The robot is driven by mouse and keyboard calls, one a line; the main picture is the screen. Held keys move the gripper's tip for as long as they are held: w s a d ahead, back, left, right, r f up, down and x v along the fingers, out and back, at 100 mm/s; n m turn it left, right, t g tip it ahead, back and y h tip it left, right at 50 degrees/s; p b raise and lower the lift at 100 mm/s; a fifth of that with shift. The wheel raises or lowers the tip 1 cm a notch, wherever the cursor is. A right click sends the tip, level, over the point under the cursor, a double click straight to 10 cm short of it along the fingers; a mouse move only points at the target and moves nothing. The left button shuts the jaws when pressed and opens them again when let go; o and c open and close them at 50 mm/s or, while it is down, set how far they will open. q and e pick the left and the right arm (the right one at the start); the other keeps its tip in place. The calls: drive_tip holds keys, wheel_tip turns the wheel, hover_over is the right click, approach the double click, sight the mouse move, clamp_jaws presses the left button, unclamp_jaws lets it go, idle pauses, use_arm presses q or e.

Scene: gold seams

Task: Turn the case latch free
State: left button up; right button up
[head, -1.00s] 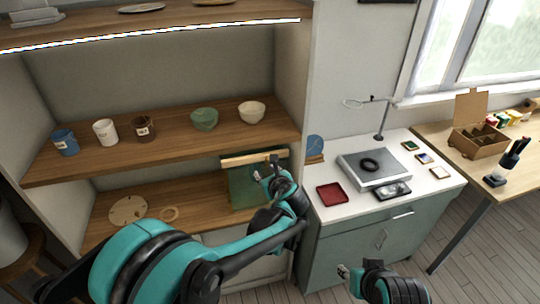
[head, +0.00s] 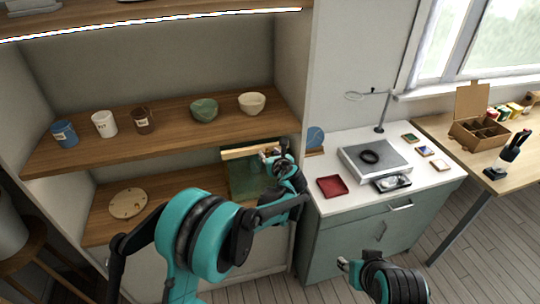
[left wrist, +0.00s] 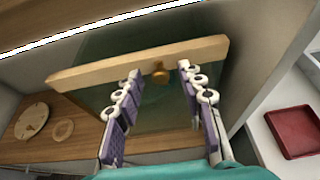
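The case is a greenish glass-fronted box (head: 243,183) with a pale wooden top rail, on the lower shelf at the right. Its latch, a small brass knob (left wrist: 160,73), sits on the wooden rail (left wrist: 110,70) in the left wrist view. My left gripper (head: 268,156) is in front of the case's rail. In the left wrist view its two fingers (left wrist: 160,78) are spread to either side of the latch, apart from it as far as I can see. In the head view the gripper hides the latch. My right gripper (head: 343,264) is low at the front, away from the case; its fingers are too small to read.
A round wooden disc (head: 128,203) lies on the lower shelf. Cups and bowls, including a green bowl (head: 204,110), stand on the shelf above. The shelf unit's side wall is close right of the case. A red tray (head: 332,186) lies on the white counter.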

use_arm(q)
clamp_jaws()
